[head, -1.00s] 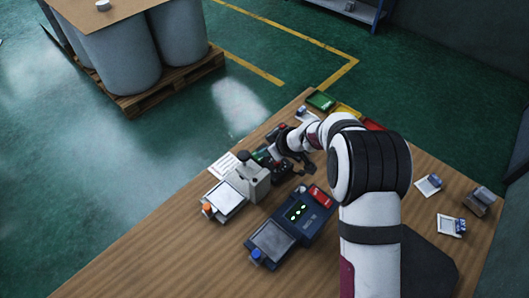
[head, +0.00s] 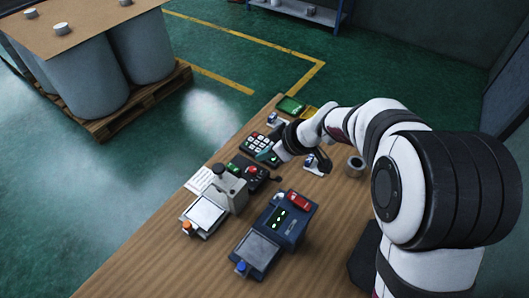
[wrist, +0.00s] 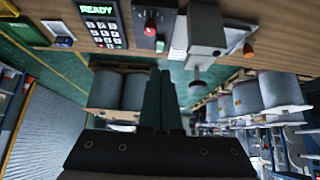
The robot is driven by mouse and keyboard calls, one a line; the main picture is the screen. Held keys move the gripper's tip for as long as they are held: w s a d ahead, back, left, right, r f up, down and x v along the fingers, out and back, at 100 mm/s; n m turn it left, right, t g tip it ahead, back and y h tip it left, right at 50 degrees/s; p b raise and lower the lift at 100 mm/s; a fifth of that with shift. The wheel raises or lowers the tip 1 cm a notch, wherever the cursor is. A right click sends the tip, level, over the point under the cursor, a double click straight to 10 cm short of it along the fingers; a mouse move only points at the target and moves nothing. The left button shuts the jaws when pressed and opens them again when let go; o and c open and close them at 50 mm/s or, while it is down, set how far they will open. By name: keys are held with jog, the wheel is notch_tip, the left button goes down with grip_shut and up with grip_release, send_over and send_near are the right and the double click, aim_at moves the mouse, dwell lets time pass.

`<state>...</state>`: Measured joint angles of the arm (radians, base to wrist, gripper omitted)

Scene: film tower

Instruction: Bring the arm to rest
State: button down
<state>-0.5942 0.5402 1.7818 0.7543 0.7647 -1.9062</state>
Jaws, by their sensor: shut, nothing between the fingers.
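My arm reaches from the right over the wooden table in the head view. My gripper (head: 266,155) hangs over the far part of the table, by the keypad unit (head: 261,144). In the wrist view the two dark green fingers of my gripper (wrist: 160,74) are together with nothing between them. They point out past the table edge, towards the floor and drums. The keypad unit also shows in the wrist view (wrist: 102,25), with READY lit on its display.
On the table (head: 150,258) stand a grey press-like device (head: 230,185), a dark blue box with a lit display (head: 285,220), a small unit with a red button (head: 253,170) and a metal cup (head: 355,165). Bare wood lies at the front left. Large drums (head: 80,75) stand beyond.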

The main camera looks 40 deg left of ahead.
dwell(0.4)
jog(key=s+d+r+m+h, duration=0.1)
jog(key=s+d+r+m, duration=0.2)
jog(key=d, duration=0.4)
jog(key=s+d+r+m, duration=0.1)
jog(key=d+r+m, duration=0.35)
jog(key=d, duration=0.25)
jog(key=s+d+f+m+h, duration=0.1)
jog(key=s+d+m+h, duration=0.3)
jog(key=s+d+m, duration=1.2)
jog(key=d, duration=0.2)
jog(key=shift+s+d+h, duration=0.3)
jog(key=shift+s+d, duration=0.1)
